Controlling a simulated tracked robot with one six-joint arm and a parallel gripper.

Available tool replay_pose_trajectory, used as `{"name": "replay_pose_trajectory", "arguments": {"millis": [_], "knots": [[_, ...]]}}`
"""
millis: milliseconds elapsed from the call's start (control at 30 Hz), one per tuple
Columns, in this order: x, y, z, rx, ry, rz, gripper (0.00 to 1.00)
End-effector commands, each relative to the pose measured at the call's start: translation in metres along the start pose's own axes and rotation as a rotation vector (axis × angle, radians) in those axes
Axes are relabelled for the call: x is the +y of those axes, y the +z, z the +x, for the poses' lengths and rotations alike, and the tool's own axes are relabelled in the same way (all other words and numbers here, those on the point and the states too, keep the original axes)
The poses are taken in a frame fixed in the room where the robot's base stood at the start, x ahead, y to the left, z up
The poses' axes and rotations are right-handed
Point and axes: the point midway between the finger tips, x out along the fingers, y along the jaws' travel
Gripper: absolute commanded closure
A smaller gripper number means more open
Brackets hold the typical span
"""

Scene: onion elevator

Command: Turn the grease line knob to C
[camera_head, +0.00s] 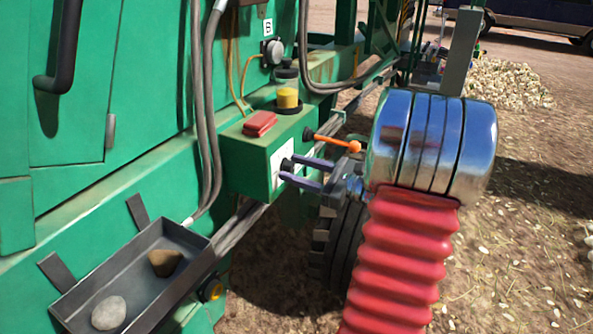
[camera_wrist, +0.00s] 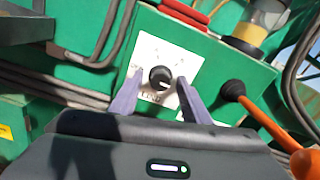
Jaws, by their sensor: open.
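A black round knob (camera_wrist: 160,77) sits on a white plate (camera_wrist: 183,58) in the wrist view, with a pale mark on its lower right side. In the head view the plate (camera_head: 277,160) is on the front of a green box (camera_head: 247,165). My gripper (camera_wrist: 160,82) is open, with its two purple fingers on either side of the knob. Contact between the fingers and the knob cannot be made out. In the head view my gripper (camera_head: 288,168) reaches the box from the right.
An orange-ended lever (camera_head: 335,143) juts out just above and beside my fingers. A red block (camera_head: 260,123) and a yellow-filled jar (camera_head: 287,95) are on the box. A tray (camera_head: 185,235) with stones is lower left.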

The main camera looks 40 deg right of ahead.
Motion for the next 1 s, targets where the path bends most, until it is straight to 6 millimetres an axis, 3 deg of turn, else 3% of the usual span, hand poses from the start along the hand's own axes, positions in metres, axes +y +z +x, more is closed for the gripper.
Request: {"name": "replay_pose_trajectory", "arguments": {"millis": [367, 1000], "knots": [[-0.001, 0.001, -0.018, -0.001, -0.003, -0.002, 0.57], [0.000, -0.001, -0.111, 0.000, -0.003, 0.000, 0.57]]}}
